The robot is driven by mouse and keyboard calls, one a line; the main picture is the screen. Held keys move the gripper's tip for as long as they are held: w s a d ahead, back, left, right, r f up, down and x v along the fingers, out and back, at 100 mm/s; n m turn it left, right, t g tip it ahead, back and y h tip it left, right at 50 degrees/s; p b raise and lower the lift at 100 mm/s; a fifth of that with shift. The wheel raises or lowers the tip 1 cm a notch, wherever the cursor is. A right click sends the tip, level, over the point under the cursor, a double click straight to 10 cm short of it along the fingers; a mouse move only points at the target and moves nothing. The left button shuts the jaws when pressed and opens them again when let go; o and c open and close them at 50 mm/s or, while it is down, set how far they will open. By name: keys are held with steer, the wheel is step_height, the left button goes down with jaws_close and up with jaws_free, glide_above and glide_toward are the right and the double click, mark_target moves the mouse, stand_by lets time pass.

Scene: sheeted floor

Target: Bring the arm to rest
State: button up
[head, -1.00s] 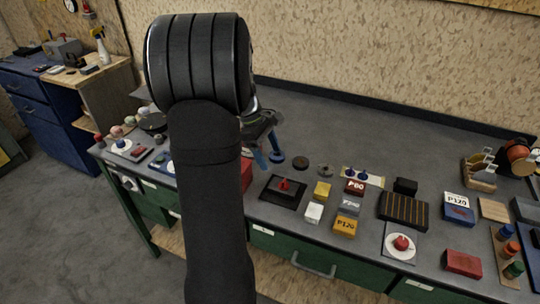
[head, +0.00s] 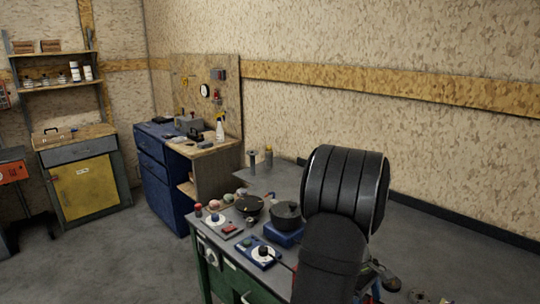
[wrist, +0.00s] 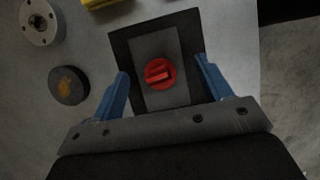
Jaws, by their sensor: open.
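My gripper (wrist: 162,68) is open in the wrist view, with its two blue fingers spread wide and nothing held. Between and beyond the fingers is a red round knob (wrist: 160,74) on a grey plate (wrist: 152,45), which lies on a dark square base (wrist: 122,46). I cannot tell the height of the fingertips above it. In the head view my arm rises at the lower right. It hides most of my gripper, which is partly cut off at the bottom edge.
The wrist view shows a dark disc (wrist: 69,85), a metal flanged ring (wrist: 39,21) and a yellow block (wrist: 101,3).

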steer(key=shift+r, duration=1.4)
